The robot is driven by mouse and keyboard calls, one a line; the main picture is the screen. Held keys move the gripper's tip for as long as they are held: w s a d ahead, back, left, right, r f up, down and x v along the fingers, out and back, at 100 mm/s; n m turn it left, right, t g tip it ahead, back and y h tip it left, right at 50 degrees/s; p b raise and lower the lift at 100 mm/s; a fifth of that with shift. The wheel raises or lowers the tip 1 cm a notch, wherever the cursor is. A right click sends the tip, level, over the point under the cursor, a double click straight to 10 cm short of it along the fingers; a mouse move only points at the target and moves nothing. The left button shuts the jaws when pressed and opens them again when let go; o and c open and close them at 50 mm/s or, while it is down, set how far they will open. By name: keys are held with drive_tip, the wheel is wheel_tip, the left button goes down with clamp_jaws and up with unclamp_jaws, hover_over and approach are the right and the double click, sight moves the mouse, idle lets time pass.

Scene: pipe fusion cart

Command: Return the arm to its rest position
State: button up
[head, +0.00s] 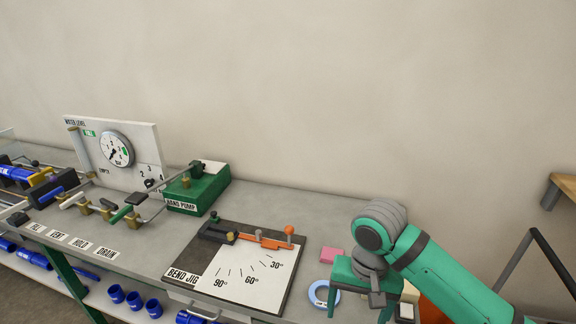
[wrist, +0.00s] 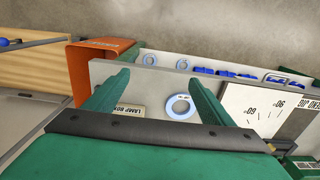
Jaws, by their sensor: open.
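My gripper (head: 361,304) is at the right end of the bench in the head view, at the end of my green arm, pointing down. In the wrist view its two green fingers (wrist: 160,80) stand wide apart with nothing held between them. A white and blue ring (head: 318,294) lies on the bench just left of the gripper. In the wrist view the ring (wrist: 180,107) shows between the fingers, below them, beside a LAMP BOX label (wrist: 130,110).
The bend jig (head: 245,273) with its orange lever lies left of my gripper. A pink block (head: 331,255) is behind the ring. An orange bin (wrist: 90,75) stands at the bench end. The green hand pump (head: 198,190) and gauge board (head: 140,150) are farther left. The wall above is clear.

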drive_tip(key=w+a+r+t+y, duration=0.1)
drive_tip(key=w+a+t+y, duration=0.3)
drive_tip(key=a, duration=0.6)
drive_tip(key=w+a+r+t+y, duration=0.1)
drive_tip(key=w+a+t+y, duration=0.25)
drive_tip(key=a, duration=0.75)
drive_tip(key=w+a+r+t+y, duration=0.1)
drive_tip(key=w+a+t+y, duration=0.3)
drive_tip(key=a, duration=0.6)
drive_tip(key=s+d+f+m+t+h, duration=0.3)
drive_tip(key=s+d+f+h, duration=0.15)
drive_tip(key=s+f, duration=0.45)
drive_tip(key=s+d+f+m+t+h, duration=0.25)
drive_tip(key=s+f+h, duration=0.25)
drive_tip(key=s+f, duration=0.35)
drive_tip(key=s+d+f+n+h, duration=0.1)
drive_tip(key=s+d+n, duration=0.3)
drive_tip(key=s, duration=0.7)
drive_tip(key=s+d+f+n+g+h, duration=0.1)
drive_tip(key=s+d+n, duration=0.3)
drive_tip(key=s, duration=0.8)
drive_tip(key=shift+d+f+n+g, duration=0.2)
drive_tip(key=shift+d+n+g, duration=0.15)
drive_tip(key=shift+d, duration=0.25)
